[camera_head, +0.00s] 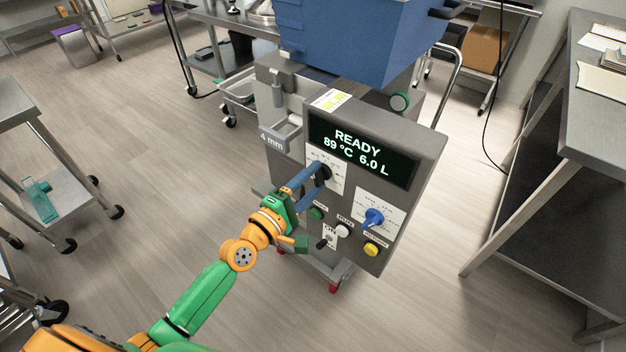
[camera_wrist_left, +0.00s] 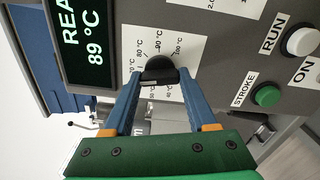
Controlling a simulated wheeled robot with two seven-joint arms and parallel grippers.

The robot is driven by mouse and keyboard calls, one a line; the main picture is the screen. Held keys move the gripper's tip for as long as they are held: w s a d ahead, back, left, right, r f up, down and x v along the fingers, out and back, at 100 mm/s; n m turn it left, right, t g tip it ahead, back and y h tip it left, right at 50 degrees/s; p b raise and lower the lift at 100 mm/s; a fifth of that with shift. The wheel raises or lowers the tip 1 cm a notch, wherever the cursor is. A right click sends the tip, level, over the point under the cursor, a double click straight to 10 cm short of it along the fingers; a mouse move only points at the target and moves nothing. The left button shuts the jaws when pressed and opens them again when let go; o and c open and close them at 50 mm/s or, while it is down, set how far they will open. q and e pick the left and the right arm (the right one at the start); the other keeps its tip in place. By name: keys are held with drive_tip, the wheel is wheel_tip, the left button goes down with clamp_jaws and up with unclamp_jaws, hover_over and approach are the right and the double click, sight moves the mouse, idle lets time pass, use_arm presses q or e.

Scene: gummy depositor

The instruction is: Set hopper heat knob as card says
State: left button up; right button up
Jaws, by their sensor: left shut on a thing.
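The black heat knob (camera_head: 326,171) sits on a white dial plate below the display on the grey machine panel. The wrist view shows the knob (camera_wrist_left: 158,69) with °C marks around it; its pointer is hard to read. My left gripper (camera_head: 317,176) is shut on this knob, with a blue finger on either side; it also shows in the wrist view (camera_wrist_left: 158,78). The display (camera_head: 361,149) reads READY, 89 °C, 6.0 L. A small white and yellow-green card (camera_head: 331,99) lies on the panel's top edge, its text too small to read. My right gripper is out of view.
A blue knob (camera_head: 374,217) sits lower right on the panel. Green (camera_head: 317,213), white (camera_head: 342,230) and yellow (camera_head: 371,249) buttons and a black switch (camera_head: 322,244) are close below my gripper. The blue hopper (camera_head: 350,40) is above. Steel tables stand on both sides.

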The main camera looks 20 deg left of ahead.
use_arm(q)
drive_tip(key=m, duration=0.6)
drive_tip(key=shift+p, duration=0.4)
drive_tip(key=m+p, duration=0.1)
drive_tip(key=m, duration=0.6)
drive_tip(key=shift+m+p, duration=0.4)
drive_tip(key=m+p, duration=0.1)
drive_tip(key=m, duration=0.5)
drive_tip(key=m+p, duration=0.1)
drive_tip(key=m, duration=0.2)
drive_tip(key=shift+m, duration=1.8)
drive_tip(key=o, duration=1.4)
drive_tip(key=shift+c, duration=0.2)
